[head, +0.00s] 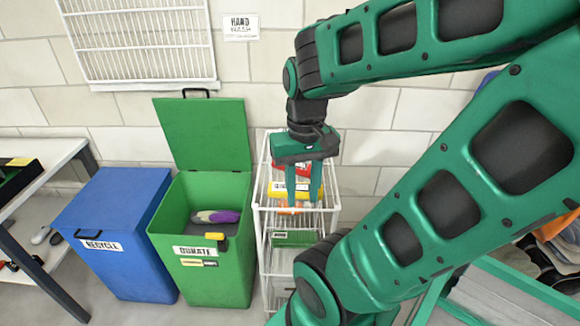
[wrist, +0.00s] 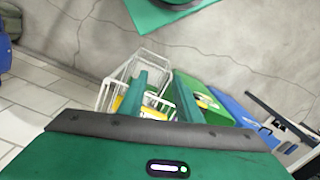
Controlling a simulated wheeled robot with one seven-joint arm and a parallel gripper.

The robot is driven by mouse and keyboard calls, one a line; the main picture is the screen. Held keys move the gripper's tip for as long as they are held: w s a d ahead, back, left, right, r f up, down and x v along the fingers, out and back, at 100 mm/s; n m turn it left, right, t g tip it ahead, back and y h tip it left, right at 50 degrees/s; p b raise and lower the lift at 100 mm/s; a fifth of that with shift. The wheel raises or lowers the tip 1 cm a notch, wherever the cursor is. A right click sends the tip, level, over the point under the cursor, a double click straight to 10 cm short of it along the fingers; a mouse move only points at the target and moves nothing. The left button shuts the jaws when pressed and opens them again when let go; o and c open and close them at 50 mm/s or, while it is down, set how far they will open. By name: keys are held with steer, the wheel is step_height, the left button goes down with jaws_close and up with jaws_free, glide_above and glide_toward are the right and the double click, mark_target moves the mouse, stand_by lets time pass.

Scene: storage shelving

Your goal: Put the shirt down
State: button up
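My gripper (head: 303,197) points down over the top basket of a white wire rack (head: 263,205). In the wrist view my gripper (wrist: 160,84) shows two green fingers spread apart, with no cloth visible between them. I cannot make out a shirt held by it. A red item (head: 290,170) and a yellow item (head: 283,190) show in the top basket behind the fingers. They are too small and covered to tell whether either is a shirt. Folded cloth, orange and dark (head: 560,245), lies at the far right, partly hidden by my arm.
A green DONATE bin (head: 205,270) stands open left of the rack, with a purple and grey item (head: 216,216) inside. A closed blue RECYCLE bin (head: 120,235) is beside it. A table (head: 40,165) is at far left. The wall is close behind.

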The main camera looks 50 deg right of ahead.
mark_target(303, 170)
steer(key=shift+o, duration=0.6)
